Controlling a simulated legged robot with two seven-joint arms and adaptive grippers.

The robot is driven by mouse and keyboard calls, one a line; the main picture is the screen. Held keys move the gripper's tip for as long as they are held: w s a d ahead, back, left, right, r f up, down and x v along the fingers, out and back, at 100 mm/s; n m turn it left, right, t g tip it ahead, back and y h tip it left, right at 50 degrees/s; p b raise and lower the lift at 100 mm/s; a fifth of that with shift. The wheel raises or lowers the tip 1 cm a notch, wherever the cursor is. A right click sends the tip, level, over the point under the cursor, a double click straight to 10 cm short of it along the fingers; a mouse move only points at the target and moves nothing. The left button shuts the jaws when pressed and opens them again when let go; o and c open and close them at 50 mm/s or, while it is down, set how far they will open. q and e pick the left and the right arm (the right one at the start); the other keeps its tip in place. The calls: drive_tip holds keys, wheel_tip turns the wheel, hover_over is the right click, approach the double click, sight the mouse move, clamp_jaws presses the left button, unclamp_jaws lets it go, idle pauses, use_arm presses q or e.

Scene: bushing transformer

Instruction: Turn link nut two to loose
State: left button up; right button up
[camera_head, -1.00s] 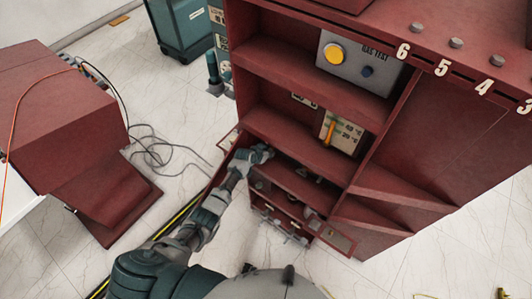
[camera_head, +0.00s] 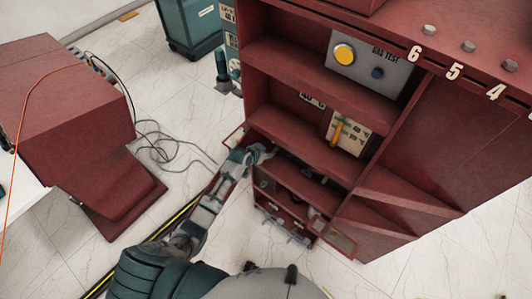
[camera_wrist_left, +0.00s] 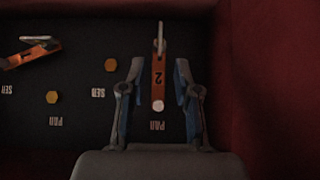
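In the left wrist view, the orange link marked 2 (camera_wrist_left: 158,78) stands upright in the picture against a dark panel. A pale round nut (camera_wrist_left: 158,105) sits at its lower end, and a thin grey piece sticks up from its upper end. My left gripper (camera_wrist_left: 159,85) is open, with one finger on each side of the link and a gap on both sides. In the head view, my left gripper (camera_head: 264,153) reaches into a lower compartment of the red cabinet (camera_head: 300,85); the link and nut cannot be made out there. My right gripper is not in view.
Another orange link (camera_wrist_left: 32,53) lies tilted at the left of the panel. Two yellow hex heads (camera_wrist_left: 52,97) and (camera_wrist_left: 111,65) stand nearby, with SER and PAR labels. A red compartment wall (camera_wrist_left: 270,90) rises close on the right. An open door (camera_head: 336,238) hangs at the cabinet's lower right.

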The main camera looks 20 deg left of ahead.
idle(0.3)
use_arm(q)
drive_tip(key=s+a+f+n+g+y, duration=0.1)
drive_tip(key=s+a+f+g, duration=0.1)
drive_tip(key=s+f, duration=1.05)
drive_tip(key=s+a+f+n+g+y, duration=0.1)
drive_tip(key=s+f+g, duration=0.1)
drive_tip(key=s+f, duration=1.05)
drive_tip(key=s+f+g, duration=0.1)
drive_tip(key=s+f, duration=0.4)
drive_tip(key=s, duration=0.6)
drive_tip(key=s+f+g, duration=0.1)
drive_tip(key=s+f, duration=0.4)
drive_tip(key=s, duration=0.6)
drive_tip(key=s+f+g+y, duration=0.1)
drive_tip(key=s+f, duration=0.4)
drive_tip(key=s, duration=0.6)
drive_tip(key=shift+s, duration=0.2)
